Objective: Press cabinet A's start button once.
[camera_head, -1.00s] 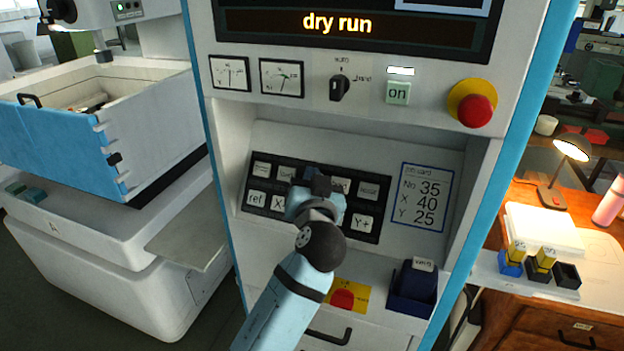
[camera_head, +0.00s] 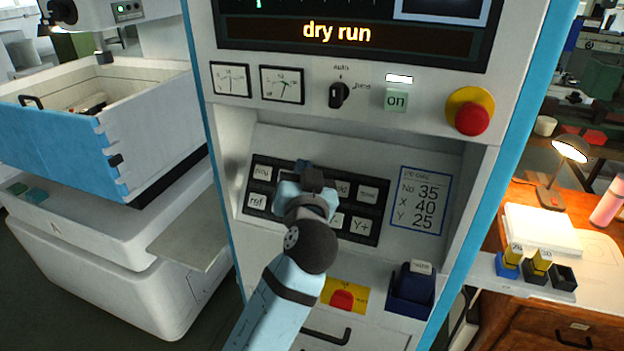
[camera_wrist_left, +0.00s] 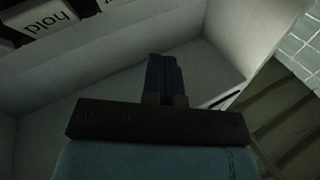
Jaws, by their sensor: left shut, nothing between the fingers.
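Cabinet A's control panel (camera_head: 470,172) fills the middle of the head view, with a sloped black keypad (camera_head: 378,219) in its recess. My left gripper (camera_head: 311,176) is over the keypad's middle and hides several keys; its fingers are shut and empty. I cannot make out a start label; that key may be behind the gripper. A hold key (camera_head: 340,189) shows just right of the gripper. In the left wrist view, the shut fingers (camera_wrist_left: 166,75) stand over the pale recess, and the hold key (camera_wrist_left: 48,17) is at top left. Contact with a key cannot be told. My right gripper is not in view.
Above are a display reading "dry run" (camera_head: 337,33), a rotary switch (camera_head: 339,94), a green "on" button (camera_head: 396,99) and a red emergency stop (camera_head: 472,118). Below are a red switch on a yellow plate (camera_head: 342,299) and a blue holder (camera_head: 411,292). A desk lamp (camera_head: 570,148) stands right.

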